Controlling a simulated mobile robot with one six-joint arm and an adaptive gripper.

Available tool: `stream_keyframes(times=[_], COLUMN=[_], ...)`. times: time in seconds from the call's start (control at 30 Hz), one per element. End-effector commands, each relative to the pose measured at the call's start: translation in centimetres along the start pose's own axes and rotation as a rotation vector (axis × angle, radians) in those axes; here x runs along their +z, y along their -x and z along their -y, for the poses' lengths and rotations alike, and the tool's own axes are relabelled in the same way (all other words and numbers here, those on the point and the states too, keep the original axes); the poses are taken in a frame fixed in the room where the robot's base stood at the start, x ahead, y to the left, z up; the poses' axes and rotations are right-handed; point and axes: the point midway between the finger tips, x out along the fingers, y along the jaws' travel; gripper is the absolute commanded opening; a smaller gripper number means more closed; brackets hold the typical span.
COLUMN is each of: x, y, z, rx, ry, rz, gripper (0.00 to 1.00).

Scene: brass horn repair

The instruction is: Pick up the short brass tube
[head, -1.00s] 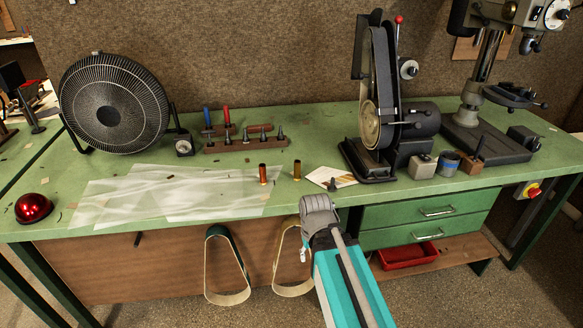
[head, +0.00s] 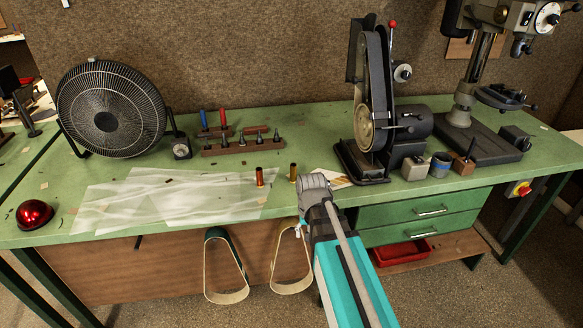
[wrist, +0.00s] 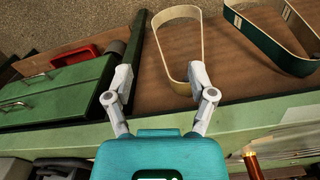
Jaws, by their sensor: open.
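Two small upright brass tubes stand on the green bench in the head view: a left, copper-toned tube (head: 260,177) and a right tube (head: 293,172). They look close in height, so I cannot tell which is the short one. Part of one tube (wrist: 252,166) shows at the lower right edge of the wrist view. My gripper (wrist: 160,76) is open and empty, its two fingers spread over the bench's front edge. It stands apart from the tubes.
A belt sander (head: 367,120) stands right of the tubes, a tool rack (head: 243,148) behind them. A fan (head: 108,110) and a red dome (head: 35,214) are at left. Clear sheeting (head: 150,205) covers the bench's front left. Sanding belts (head: 226,265) hang below the edge.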

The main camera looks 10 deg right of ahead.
Motion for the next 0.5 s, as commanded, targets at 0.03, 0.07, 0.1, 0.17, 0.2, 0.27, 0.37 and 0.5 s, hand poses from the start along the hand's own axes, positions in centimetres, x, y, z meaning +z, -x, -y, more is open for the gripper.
stream_keyframes(times=[0.03,0.07,0.1,0.17,0.2,0.27,0.37,0.5], x=[-1.7,-2.4,-3.3,-4.6,-5.5,-6.9,-9.1,-12.2], y=[2.0,2.6,3.4,4.6,5.3,6.5,8.4,11.1], z=[0.4,0.5,0.7,1.0,1.1,1.4,1.9,2.5], rx=[0.000,0.000,0.000,0.000,0.000,0.000,0.000,0.000], ry=[-0.040,-0.065,-0.101,-0.154,-0.191,-0.244,-0.334,-0.459], rz=[0.000,0.000,0.000,0.000,0.000,0.000,0.000,0.000], gripper=[0.72,0.72,0.72,0.72,0.72,0.72,0.72,0.72])
